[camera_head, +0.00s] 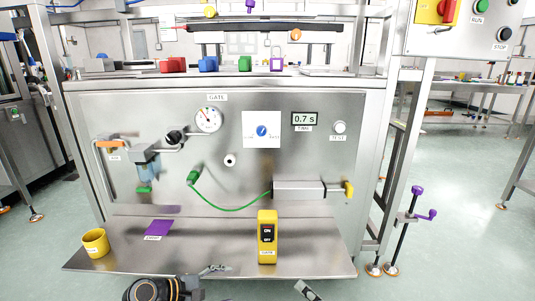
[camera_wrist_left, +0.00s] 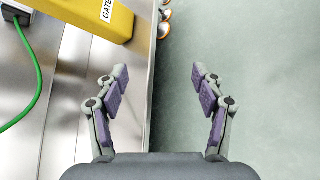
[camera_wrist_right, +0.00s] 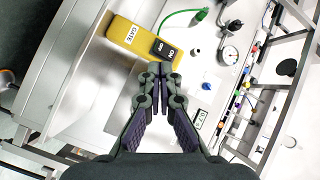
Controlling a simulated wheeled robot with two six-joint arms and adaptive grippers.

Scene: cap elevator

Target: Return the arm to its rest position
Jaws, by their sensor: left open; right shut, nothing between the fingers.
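My left gripper (camera_wrist_left: 162,80) is open in the left wrist view, with nothing between its purple-padded fingers. In the head view, one of its fingers (camera_head: 215,269) shows at the bottom, by the shelf's front edge. My right gripper (camera_wrist_right: 160,70) is shut and empty in the right wrist view. Its tip (camera_head: 307,290) shows at the bottom of the head view, right of and nearer than the yellow gate switch box (camera_head: 267,240). Most of both arms is out of frame.
The metal shelf (camera_head: 210,245) bears a yellow mug (camera_head: 95,242) at left and a purple pad (camera_head: 158,228). The panel behind has a gauge (camera_head: 208,119), a green cable (camera_head: 225,207) and a cylinder (camera_head: 300,190). Open floor (camera_head: 450,230) lies at right.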

